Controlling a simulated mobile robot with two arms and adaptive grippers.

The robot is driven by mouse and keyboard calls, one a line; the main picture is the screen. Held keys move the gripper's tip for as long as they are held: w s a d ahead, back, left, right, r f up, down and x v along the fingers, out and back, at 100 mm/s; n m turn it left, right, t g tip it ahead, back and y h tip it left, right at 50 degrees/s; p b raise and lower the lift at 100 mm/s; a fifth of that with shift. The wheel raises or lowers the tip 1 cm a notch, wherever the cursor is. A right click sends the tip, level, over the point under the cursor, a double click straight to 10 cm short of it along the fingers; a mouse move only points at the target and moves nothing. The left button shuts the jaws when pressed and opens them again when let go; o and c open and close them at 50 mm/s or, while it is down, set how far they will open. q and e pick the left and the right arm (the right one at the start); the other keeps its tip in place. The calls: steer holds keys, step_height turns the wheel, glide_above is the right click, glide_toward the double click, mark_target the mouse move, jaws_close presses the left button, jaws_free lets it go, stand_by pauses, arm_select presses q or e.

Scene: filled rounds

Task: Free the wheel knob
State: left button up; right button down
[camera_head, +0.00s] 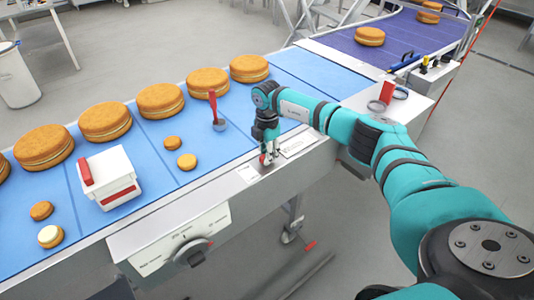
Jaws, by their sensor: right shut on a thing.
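A round grey dial with a dark grip (192,252) sits on the white panel on the conveyor's front side, the only wheel-like knob I can make out. My right gripper (266,158) points down at the conveyor's front rail, well to the right of and above the dial. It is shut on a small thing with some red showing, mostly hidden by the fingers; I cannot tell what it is. My left gripper is out of view.
Large filled rounds (104,122) line the blue conveyor belt (205,152), with smaller ones nearer me. A white box with a red handle (108,178) and a red-handled tool (215,110) stand on it. A purple belt (400,38) lies behind right.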

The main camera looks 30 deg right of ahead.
stand_by(0.4)
steer(key=n+b, duration=0.1)
steer(key=n, duration=0.3)
steer(key=shift+n+b, duration=0.3)
steer(key=shift+n, duration=0.1)
steer(key=n+b, duration=0.1)
steer(key=n, duration=0.3)
steer(key=shift+n, duration=0.3)
steer(key=n+b, duration=0.2)
steer(key=n, duration=0.2)
steer(key=shift+w+n+b, duration=0.1)
steer(key=shift+n+b, duration=0.4)
steer(key=shift+n, duration=1.6)
steer(key=shift+r, duration=0.1)
steer(key=c, duration=1.2)
jaws_free()
